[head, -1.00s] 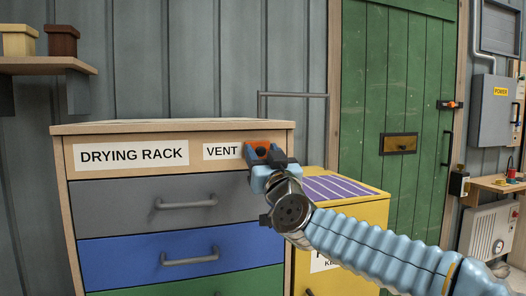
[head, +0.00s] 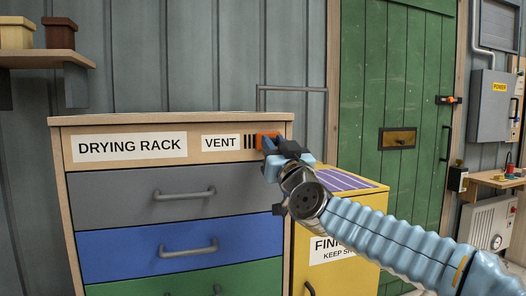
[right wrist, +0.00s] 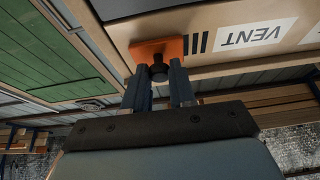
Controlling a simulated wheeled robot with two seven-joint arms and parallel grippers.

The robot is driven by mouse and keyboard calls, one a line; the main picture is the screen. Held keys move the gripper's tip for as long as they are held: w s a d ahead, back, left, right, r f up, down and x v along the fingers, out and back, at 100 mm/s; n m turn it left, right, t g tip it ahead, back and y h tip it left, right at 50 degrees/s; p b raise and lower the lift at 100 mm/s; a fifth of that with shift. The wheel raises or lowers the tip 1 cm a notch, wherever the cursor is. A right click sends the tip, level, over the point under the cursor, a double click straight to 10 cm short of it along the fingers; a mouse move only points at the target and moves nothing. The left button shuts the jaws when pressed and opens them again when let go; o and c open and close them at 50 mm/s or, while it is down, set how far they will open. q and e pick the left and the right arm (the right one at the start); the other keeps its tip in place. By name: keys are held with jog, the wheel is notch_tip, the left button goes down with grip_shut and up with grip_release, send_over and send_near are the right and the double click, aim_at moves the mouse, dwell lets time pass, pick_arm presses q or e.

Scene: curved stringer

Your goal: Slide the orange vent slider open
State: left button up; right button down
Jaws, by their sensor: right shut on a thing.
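The orange vent slider (head: 264,139) sits near the right end of the drying rack's top panel (head: 195,143), just right of dark vent slots (head: 249,141). In the right wrist view the orange slider (right wrist: 146,49) carries a dark round knob (right wrist: 158,73). My right gripper (head: 277,147) is at the slider, and its fingers (right wrist: 161,82) are shut on the knob, one on each side. In the head view the gripper hides the slider's right part. My left gripper is not in view.
Grey (head: 115,200), blue (head: 110,257) and green (head: 165,284) drawers with handles lie below. A yellow cabinet (head: 365,215) with a purple striped top stands right, behind my right arm. A green door (head: 403,90) is behind. The space in front of the drawers is clear.

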jog(key=shift+w+d, duration=0.3)
jog(key=shift+d, duration=0.6)
jog(key=c, duration=0.9)
grip_release()
jog(key=b+v, duration=0.4)
jog(key=v, duration=0.9)
jog(key=shift+s+d+f, duration=0.1)
jog(key=shift+s+d, duration=0.05)
jog(key=shift+s, duration=0.2)
